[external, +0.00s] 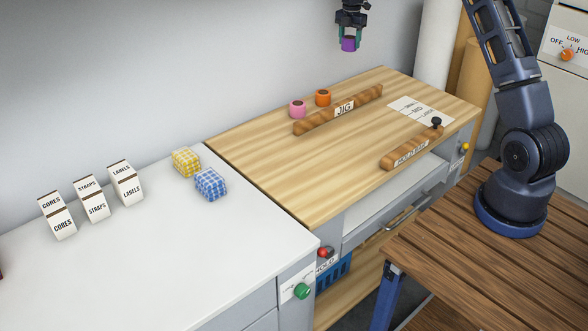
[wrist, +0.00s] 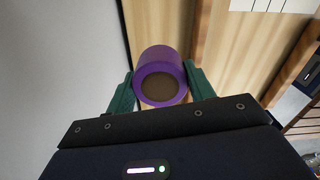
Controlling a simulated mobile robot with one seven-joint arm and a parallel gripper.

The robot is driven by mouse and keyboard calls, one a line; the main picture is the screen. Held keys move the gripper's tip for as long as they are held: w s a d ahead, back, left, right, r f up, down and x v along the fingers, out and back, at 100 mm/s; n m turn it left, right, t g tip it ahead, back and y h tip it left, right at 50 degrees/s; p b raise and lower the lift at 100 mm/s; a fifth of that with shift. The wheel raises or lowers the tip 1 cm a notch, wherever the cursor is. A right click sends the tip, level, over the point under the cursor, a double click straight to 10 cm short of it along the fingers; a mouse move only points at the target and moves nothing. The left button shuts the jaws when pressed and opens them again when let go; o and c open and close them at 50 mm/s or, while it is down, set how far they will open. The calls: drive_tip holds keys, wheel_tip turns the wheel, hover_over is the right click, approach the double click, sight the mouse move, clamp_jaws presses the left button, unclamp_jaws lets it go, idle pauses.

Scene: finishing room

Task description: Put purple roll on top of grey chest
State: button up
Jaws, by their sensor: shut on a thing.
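My gripper (external: 348,36) is high in the air at the top of the external view, above the far side of the wooden bench and near the wall. It is shut on the purple roll (external: 349,44). In the wrist view the purple roll (wrist: 162,59) sits between the two green fingers, its brown core end facing the camera. The grey chest (external: 262,308) appears to be the white-topped cabinet at the left, with a green knob on its front. My gripper is well apart from it.
Pink (external: 298,109) and orange (external: 323,97) rolls stand by the JIG rail (external: 345,108) on the bench. The white top holds yellow (external: 186,162) and blue (external: 210,184) checked blocks and several label boxes (external: 92,198). Its front right area is clear.

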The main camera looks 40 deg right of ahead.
drive_tip(key=shift+r, duration=0.5)
drive_tip(key=shift+a, duration=0.1)
drive_tip(key=shift+w+a, duration=0.1)
drive_tip(key=shift+a, duration=0.25)
drive_tip(key=s+a+n, duration=0.2)
drive_tip(key=a+n, duration=0.1)
drive_tip(key=a, duration=1.2)
drive_tip(key=s+a+n, duration=0.2)
drive_tip(key=a+n, duration=0.1)
drive_tip(key=a, duration=1.1)
drive_tip(key=s+a+n, duration=0.3)
drive_tip(key=a, duration=1.2)
drive_tip(key=n, duration=0.9)
hover_over(242, 239)
wheel_tip(242, 239, down, 20)
drive_tip(key=shift+w+r, duration=0.1)
